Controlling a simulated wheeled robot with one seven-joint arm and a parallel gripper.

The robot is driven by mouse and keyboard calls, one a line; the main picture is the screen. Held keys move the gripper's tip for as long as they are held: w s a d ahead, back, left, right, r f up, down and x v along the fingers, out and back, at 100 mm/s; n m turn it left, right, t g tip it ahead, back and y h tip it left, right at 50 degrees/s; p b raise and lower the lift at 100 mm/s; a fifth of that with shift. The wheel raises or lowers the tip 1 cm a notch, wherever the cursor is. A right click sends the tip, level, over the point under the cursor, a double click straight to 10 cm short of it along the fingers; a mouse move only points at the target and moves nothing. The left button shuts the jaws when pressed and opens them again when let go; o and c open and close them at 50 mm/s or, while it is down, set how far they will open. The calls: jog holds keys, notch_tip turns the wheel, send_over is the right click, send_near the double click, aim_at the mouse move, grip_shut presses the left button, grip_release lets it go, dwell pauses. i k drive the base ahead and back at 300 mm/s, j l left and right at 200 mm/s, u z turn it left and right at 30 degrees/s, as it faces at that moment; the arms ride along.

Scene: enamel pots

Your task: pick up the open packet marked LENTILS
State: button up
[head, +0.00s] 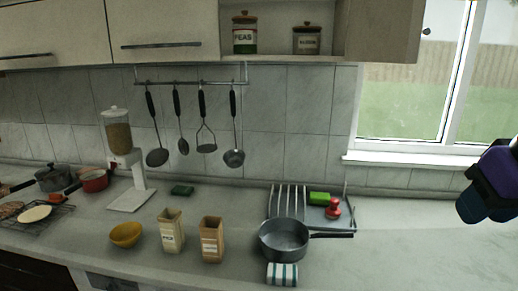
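Two open-topped packets stand upright on the counter, left of the saucepan. The right one is a brown packet (212,240) with a pale label; its word is too small to read surely, but it looks longer than the other's and may be LENTILS. The left one is a cream packet (171,232) with a short word that looks like RICE. They stand apart with a small gap between them. My gripper's fingers are not in view; only a purple and dark part of my arm shows at the right edge, far from both packets.
A yellow bowl (126,234) stands left of the packets. A grey saucepan (284,240) and a striped cloth roll (282,274) are to the right. A dispenser (118,140) stands behind left. Utensils hang from a rail (190,83). The counter's right part is clear.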

aim_at(212, 240)
jog(key=l+u, duration=0.25)
jog(key=l, duration=0.25)
jog(key=k+l+u, duration=0.2)
jog(key=l, duration=0.3)
jog(key=l+u, duration=0.25)
jog(key=l, duration=0.25)
jog(key=i+j, duration=0.15)
jog(key=j, duration=0.35)
jog(key=i+j+z, duration=0.15)
jog(key=j, duration=0.4)
jog(key=i+j, duration=0.2)
jog(key=j, duration=0.3)
jog(key=i+j+z, duration=0.1)
jog(key=j, duration=0.45)
jog(key=i+j, duration=0.15)
jog(key=j, duration=0.4)
jog(key=i+j+z, duration=0.15)
jog(key=j, duration=0.95)
jog(key=i+z, duration=0.05)
